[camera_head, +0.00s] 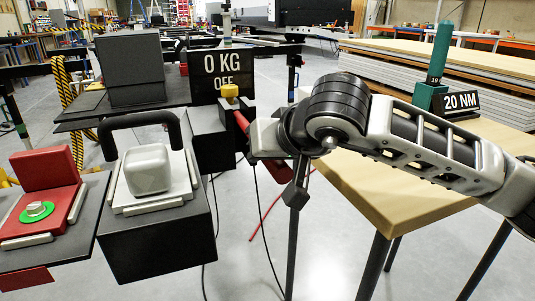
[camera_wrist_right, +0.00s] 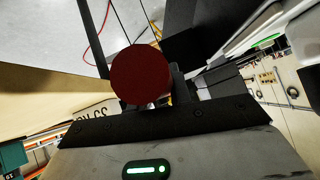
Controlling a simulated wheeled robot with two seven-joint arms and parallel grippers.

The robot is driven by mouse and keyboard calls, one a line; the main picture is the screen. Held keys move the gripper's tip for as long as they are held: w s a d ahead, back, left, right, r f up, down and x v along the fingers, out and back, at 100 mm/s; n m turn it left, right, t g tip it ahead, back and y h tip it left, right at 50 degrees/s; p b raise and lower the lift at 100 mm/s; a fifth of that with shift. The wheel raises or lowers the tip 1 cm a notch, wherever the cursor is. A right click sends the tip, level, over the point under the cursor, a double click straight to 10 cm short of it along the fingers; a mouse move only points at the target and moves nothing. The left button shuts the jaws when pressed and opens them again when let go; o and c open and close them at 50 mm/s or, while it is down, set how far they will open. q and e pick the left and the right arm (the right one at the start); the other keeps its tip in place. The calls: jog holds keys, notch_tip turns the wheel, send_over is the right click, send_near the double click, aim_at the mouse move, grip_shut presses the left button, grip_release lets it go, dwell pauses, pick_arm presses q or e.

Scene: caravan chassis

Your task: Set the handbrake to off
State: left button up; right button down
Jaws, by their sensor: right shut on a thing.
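The handbrake is a red lever (camera_head: 241,121) beside a dark box in the middle of the head view. A red part of it also shows below my right wrist. My right gripper (camera_head: 256,139) comes in from the right and is shut on the lever. In the right wrist view the round dark red end of the lever (camera_wrist_right: 141,74) fills the space in front of the gripper's palm. The fingers are mostly hidden behind it. The lever's pivot is hidden by my gripper. My left gripper is not in view.
A black sign (camera_head: 222,73) reading "0 KG OFF" stands behind the lever, with a yellow knob (camera_head: 230,91) in front. A wooden table (camera_head: 400,190) stands right, under my arm.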

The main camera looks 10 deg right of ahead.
jog(key=c, duration=1.3)
grip_release()
jog(key=shift+f, duration=0.2)
jog(key=shift+s+r, duration=0.1)
jog(key=shift+r, duration=0.05)
jog(key=p+v, duration=0.1)
jog(key=v, duration=0.5)
jog(key=shift+r, duration=0.2)
pick_arm(q)
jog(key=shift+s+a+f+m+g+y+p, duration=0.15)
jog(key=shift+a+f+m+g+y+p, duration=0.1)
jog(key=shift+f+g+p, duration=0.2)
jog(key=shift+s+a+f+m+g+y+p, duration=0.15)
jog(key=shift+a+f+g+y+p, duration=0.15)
jog(key=shift+p, duration=0.25)
pick_arm(e)
jog(key=v, duration=0.9)
jog(key=shift+s, duration=0.2)
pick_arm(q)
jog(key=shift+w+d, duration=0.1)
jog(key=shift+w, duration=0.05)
pick_arm(e)
jog(key=shift+r, duration=0.1)
